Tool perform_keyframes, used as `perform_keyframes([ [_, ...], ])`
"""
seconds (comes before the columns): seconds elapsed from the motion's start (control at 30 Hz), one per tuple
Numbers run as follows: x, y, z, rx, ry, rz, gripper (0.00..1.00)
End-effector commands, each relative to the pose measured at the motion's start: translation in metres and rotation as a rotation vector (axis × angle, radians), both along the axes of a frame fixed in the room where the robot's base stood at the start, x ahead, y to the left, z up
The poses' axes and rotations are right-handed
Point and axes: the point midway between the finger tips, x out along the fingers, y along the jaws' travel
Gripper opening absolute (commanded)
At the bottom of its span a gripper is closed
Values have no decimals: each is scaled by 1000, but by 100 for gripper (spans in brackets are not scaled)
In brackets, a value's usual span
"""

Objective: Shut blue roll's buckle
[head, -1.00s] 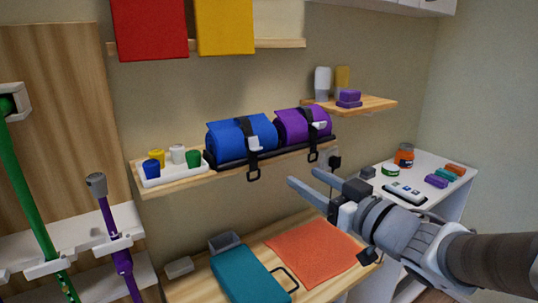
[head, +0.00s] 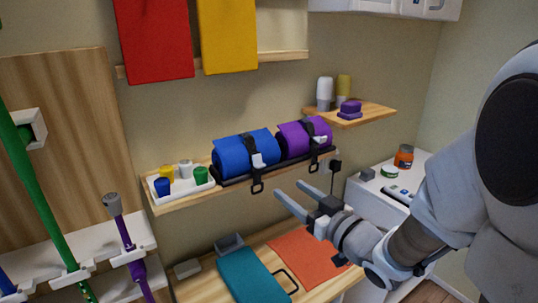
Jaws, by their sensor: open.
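The blue roll (head: 236,156) lies on a black tray on the wooden wall shelf in the head view. A black strap runs over it, with a pale grey buckle piece (head: 259,160) on its front. A black loop (head: 257,187) hangs from the strap below the shelf edge. The purple roll (head: 296,139) lies to its right with a similar strap and buckle. My gripper (head: 291,194) is open and empty, its fingers pointing up and left, below and right of the blue roll's buckle, apart from it. Whether the buckle halves touch is too small to tell.
A white tray (head: 206,187) with several small cups stands left of the blue roll. Below are a teal case (head: 250,277) and an orange cloth (head: 309,257) on a wooden table. A small shelf (head: 368,115) is at right. The space before the rolls is open.

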Motion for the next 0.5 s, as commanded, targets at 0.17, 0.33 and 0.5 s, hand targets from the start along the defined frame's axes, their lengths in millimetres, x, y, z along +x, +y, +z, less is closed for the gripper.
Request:
perform_keyframes([
  [0.17,2,0,5,-2,3,-11,62],
  [0.33,9,5,2,-6,-2,-19,62],
  [0.5,42,27,2,-7,-4,-17,62],
])
